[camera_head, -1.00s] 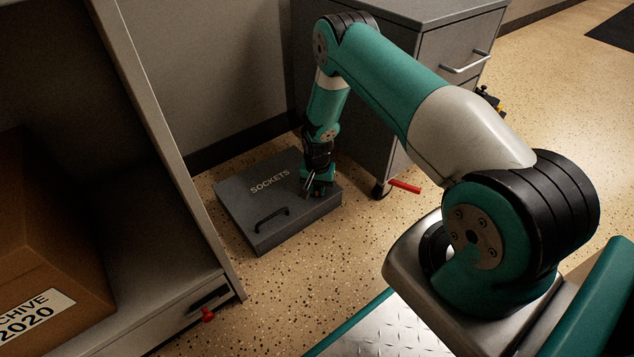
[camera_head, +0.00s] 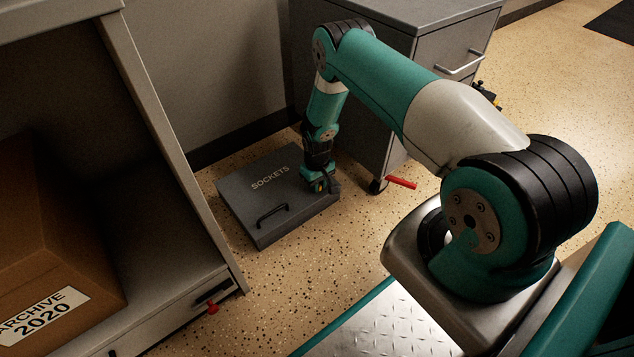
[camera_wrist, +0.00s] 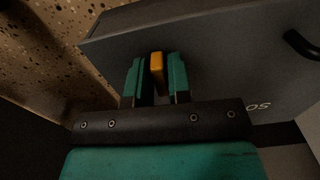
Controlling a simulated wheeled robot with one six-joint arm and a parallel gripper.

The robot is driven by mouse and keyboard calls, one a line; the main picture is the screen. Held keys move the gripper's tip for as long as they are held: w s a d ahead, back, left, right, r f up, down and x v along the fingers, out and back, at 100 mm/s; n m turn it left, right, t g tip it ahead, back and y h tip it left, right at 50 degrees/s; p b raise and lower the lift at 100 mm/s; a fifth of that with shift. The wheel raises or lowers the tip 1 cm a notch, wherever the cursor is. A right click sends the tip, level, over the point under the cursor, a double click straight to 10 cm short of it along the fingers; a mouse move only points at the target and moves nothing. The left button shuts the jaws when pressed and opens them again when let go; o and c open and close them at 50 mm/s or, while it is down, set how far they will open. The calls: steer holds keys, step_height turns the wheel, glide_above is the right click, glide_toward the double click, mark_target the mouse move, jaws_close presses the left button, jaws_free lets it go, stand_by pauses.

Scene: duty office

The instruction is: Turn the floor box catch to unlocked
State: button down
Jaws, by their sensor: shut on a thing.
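The floor box (camera_head: 290,222) is a dark grey lid marked SOCKETS with a black handle (camera_head: 272,214), lying on the speckled floor. It also shows in the wrist view (camera_wrist: 215,60). The catch (camera_wrist: 157,72) is a small orange-yellow bar on the lid, between the two teal fingers in the wrist view. My gripper (camera_wrist: 157,80) points down over the lid's right side and is shut on the catch. In the head view my gripper (camera_head: 322,187) hides most of the catch.
A grey drawer cabinet (camera_head: 425,60) on castors stands right behind the box, with a red lever (camera_head: 402,182) by its castor. A shelf unit (camera_head: 170,150) with an ARCHIVE 2020 carton (camera_head: 60,240) stands at left. Floor in front of the box is clear.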

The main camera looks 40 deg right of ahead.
steer(key=shift+n, duration=0.4)
steer(key=c, duration=1.1)
jaws_free()
steer(key=shift+r, duration=0.1)
step_height(320, 180, up, 17)
steer(key=p, duration=0.8)
steer(key=shift+r, duration=0.2)
